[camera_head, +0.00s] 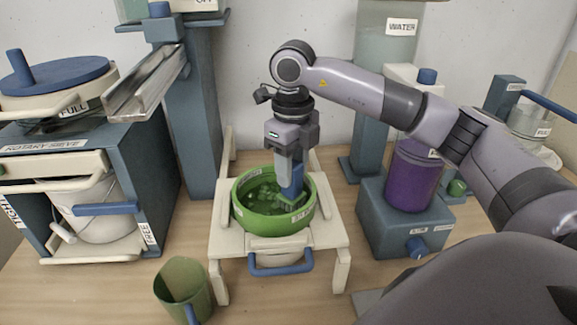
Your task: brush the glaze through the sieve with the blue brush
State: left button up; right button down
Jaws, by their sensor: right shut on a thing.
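A green sieve (268,223) rests on a cream stand (228,245) in the middle of the camera_head view. Green glaze (258,198) with lumps lies in it. My right gripper (291,160) comes down over the sieve, shut on the blue brush (291,180). The brush is upright and its lower end is inside the sieve, at the right part of the glaze. Whether its bristles touch the mesh is hidden. A pale bucket with a blue handle (281,268) shows beneath the sieve, mostly hidden by the stand. My left gripper is not in view.
A green jug (183,287) stands at the front left. The rotary sieve cabinet (140,140) fills the left side. A purple container (412,178) sits on a blue base (400,228) at right. A WATER tank (385,45) stands behind. My right arm spans the right side.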

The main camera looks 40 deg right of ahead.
jog(key=shift+s+f, duration=0.1)
jog(key=shift+f, duration=0.15)
jog(key=shift+w+a, duration=0.35)
jog(key=shift+a, duration=0.1)
jog(key=shift+w+a+p, duration=0.4)
jog(key=shift+w+a, duration=0.55)
jog(key=shift+a, duration=0.25)
jog(key=shift+w+a+p, duration=0.4)
jog(key=shift+w+a, duration=0.5)
jog(key=shift+a, duration=0.25)
jog(key=shift+s+d, duration=0.5)
jog(key=shift+d, duration=0.3)
jog(key=shift+s+d, duration=0.45)
jog(key=shift+d, duration=0.35)
